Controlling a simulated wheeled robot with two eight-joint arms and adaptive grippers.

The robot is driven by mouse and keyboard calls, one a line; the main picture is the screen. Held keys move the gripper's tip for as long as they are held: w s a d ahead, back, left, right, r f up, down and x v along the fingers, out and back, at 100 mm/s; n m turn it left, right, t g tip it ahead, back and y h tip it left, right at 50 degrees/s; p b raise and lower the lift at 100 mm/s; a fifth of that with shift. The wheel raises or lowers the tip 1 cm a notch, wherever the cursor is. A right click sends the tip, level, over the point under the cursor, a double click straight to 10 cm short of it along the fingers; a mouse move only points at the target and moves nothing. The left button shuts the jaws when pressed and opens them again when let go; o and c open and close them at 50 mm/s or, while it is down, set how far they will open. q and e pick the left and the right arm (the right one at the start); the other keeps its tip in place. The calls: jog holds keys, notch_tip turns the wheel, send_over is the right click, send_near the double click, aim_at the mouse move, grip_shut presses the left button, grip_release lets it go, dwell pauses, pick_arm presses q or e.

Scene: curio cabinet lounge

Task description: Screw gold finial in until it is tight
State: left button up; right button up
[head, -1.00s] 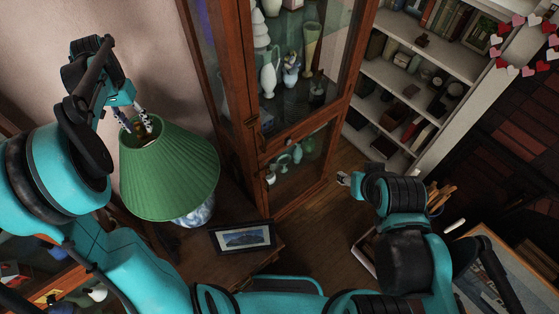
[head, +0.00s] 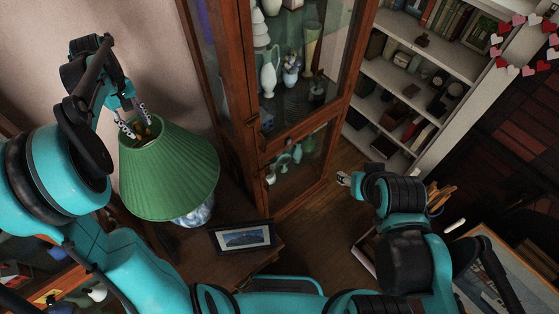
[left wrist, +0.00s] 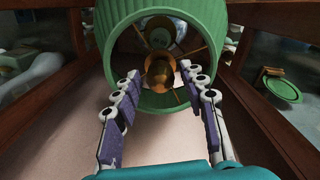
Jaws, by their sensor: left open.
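The green pleated lampshade (head: 168,172) stands at the left on a blue-and-white lamp base (head: 195,215). In the left wrist view I look into the open top ring of the shade (left wrist: 118,62). The gold finial (left wrist: 160,72) is at the centre of the shade's thin spokes. My left gripper (head: 140,127) is at the shade's top opening, its jaws open. In the left wrist view its two fingers (left wrist: 160,77) are on either side of the finial, with gaps visible. The tip of my right gripper (head: 343,178) shows small at the middle right, away from the lamp.
A framed picture (head: 243,237) stands on the wooden side table (head: 215,265) below the lamp. A glass-door curio cabinet (head: 240,110) stands right of the shade. White bookshelves (head: 408,100) are farther back. Wooden floor (head: 320,225) is clear between them.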

pick_arm(q)
jog(key=n, duration=0.9)
jog(key=shift+n, duration=0.4)
grip_shut()
jog(key=m, duration=1.1)
jog(key=shift+f+m, duration=0.1)
jog(key=shift+m, duration=0.3)
jog(key=m, duration=1.8)
jog(key=shift+b, duration=0.3)
grip_release()
